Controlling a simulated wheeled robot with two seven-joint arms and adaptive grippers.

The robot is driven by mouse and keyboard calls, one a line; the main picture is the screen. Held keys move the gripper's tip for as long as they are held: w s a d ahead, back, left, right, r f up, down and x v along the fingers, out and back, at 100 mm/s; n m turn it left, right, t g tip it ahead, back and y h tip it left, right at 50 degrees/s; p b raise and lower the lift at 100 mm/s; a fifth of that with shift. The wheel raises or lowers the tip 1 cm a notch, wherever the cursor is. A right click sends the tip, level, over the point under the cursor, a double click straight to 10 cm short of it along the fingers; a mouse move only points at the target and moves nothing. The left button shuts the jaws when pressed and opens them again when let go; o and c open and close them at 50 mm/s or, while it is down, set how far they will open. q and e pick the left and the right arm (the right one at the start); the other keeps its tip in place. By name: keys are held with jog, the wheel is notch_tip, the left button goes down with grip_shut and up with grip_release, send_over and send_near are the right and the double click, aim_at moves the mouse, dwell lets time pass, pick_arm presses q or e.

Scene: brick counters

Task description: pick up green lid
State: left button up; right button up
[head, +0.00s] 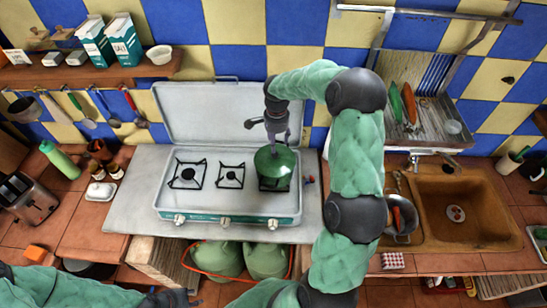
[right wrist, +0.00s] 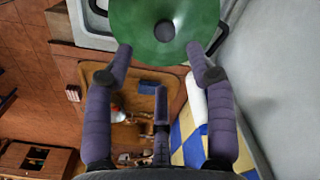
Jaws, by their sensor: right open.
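The green lid (head: 268,160) is round and sits over the right burner of the stove (head: 230,207). My right gripper (head: 275,142) is directly above it, pointing down. In the right wrist view, the lid (right wrist: 190,22) has a dark knob (right wrist: 165,32) at its centre. The open fingers of my right gripper (right wrist: 160,58) are spread to either side, short of the knob, with nothing between them. Whether a pot stands under the lid is hidden. My left gripper (head: 172,298) shows only as a dark part at the bottom edge, cut off by the frame.
The raised stove cover (head: 215,110) stands behind the burners. The sink (head: 460,215) and a dish rack with plates (head: 408,102) are to the right. A green bottle (head: 60,160) and toaster (head: 28,198) stand left. A shelf (head: 90,75) with boxes hangs upper left.

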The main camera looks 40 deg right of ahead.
aim_at(275, 154)
jog(key=f, duration=0.1)
jog(key=w+f, duration=0.1)
jog(key=shift+f, duration=0.4)
notch_tip(275, 154, down, 4)
jog(key=shift+s+r+p, duration=0.1)
jog(key=shift+s+p, duration=0.05)
jog(key=shift+p, duration=0.65)
jog(key=shift+f, duration=0.6)
pick_arm(q)
jog(key=shift+w+r, duration=0.35)
jog(key=shift+r, duration=0.4)
pick_arm(e)
jog(key=shift+r, duration=0.1)
jog(key=shift+c, duration=1.4)
grip_shut()
